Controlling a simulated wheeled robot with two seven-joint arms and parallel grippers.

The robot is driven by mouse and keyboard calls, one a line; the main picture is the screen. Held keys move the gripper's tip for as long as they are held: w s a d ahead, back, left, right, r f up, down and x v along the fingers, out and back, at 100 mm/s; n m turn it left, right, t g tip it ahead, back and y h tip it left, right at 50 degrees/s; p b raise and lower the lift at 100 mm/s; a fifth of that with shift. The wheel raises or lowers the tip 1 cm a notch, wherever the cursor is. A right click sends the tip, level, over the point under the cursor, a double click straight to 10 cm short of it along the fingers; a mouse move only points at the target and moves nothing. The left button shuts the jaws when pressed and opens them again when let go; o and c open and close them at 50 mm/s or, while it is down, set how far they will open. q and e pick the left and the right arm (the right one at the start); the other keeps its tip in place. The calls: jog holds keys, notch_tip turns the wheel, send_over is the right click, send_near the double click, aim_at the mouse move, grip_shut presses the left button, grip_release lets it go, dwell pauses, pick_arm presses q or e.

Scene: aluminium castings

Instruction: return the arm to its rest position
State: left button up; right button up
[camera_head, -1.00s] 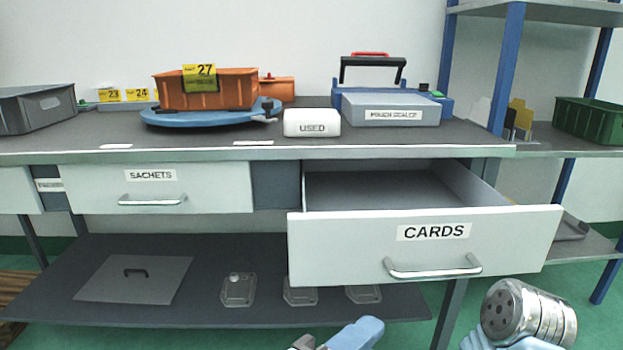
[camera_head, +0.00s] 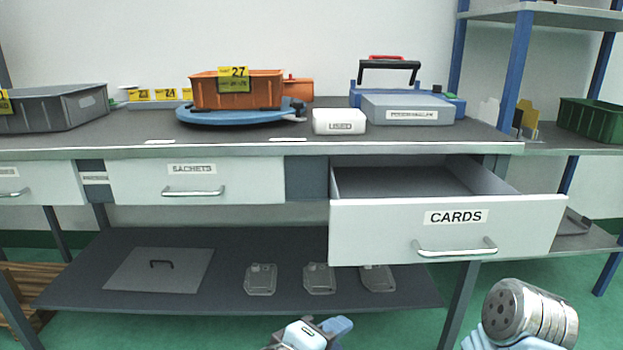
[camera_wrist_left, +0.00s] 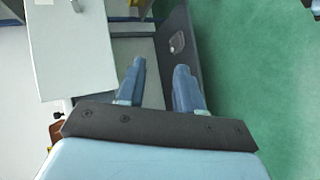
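My left gripper (camera_head: 322,330) shows at the bottom edge of the head view, low in front of the bench and below the lower shelf. In the left wrist view its two blue fingers (camera_wrist_left: 158,72) stand apart with nothing between them. The white CARDS drawer (camera_head: 380,238) is pulled out at the right, its inside bare where it shows. My left gripper is below and left of its handle, apart from it.
The bench top (camera_head: 130,140) carries a grey bin (camera_head: 62,112), an orange bin (camera_head: 240,92) on a blue turntable, a white USED box (camera_head: 339,122) and a pouch sealer (camera_head: 405,108). The SACHETS drawer (camera_head: 190,190) is shut. Green floor is free in front.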

pick_arm(q)
jog(key=w+a+f+m+g+y+p, duration=0.1)
jog(key=w+a+f+m+g+y, duration=0.2)
jog(key=f, duration=0.7)
jog(key=w+a+f+g+y+p, duration=0.15)
jog(key=a+f, duration=0.35)
jog(key=f, duration=0.6)
jog(key=s+a+f+m+g+p, duration=0.1)
jog(key=s+a+f+m+g, duration=0.1)
jog(key=s+f, duration=0.3)
jog(key=s+a+f+m+g+p, duration=0.1)
jog(key=s+a+f, duration=0.4)
jog(key=f, duration=0.7)
jog(key=shift+s+f+m+g, duration=0.25)
jog(key=shift+m+g, duration=0.55)
jog(key=shift+g, duration=0.15)
